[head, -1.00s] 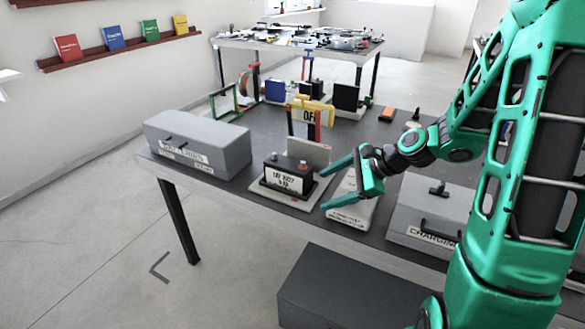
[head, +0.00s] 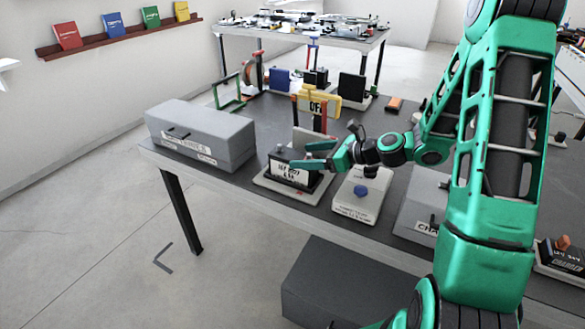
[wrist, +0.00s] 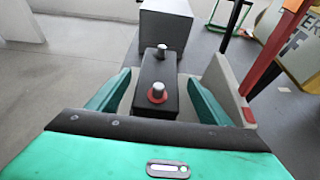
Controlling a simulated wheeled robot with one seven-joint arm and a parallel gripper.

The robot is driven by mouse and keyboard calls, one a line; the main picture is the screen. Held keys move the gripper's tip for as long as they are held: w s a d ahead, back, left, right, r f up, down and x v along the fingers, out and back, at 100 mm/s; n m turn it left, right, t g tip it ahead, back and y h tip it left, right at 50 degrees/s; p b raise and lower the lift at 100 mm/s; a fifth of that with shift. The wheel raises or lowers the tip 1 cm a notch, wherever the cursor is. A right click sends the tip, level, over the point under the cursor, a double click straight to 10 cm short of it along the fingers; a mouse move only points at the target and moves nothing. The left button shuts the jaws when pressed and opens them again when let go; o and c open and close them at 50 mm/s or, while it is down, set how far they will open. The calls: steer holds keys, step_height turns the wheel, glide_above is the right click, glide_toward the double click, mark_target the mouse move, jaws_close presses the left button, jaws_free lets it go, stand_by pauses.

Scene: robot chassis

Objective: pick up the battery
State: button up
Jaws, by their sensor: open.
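The battery is a black box with a white label (head: 290,176), standing upright on a light base plate on the table. In the wrist view the battery (wrist: 158,74) shows from above, with two metal terminals, the nearer one ringed in red. My gripper (head: 301,156) is open at the battery's top right in the head view. In the wrist view the gripper (wrist: 158,88) has one green finger on each side of the battery, with a gap visible on the right. Whether the left finger touches it I cannot tell. A second black battery-like box (head: 561,258) is at the right edge.
A grey lidded box (head: 200,135) stands left of the battery. A light panel and a yellow sign (head: 316,104) stand close behind it.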

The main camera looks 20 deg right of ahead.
mark_target(297, 156)
steer(key=x, duration=0.5)
steer(key=shift+a, duration=0.1)
steer(key=shift+c, duration=0.3)
jaws_close()
steer(key=shift+r, duration=0.1)
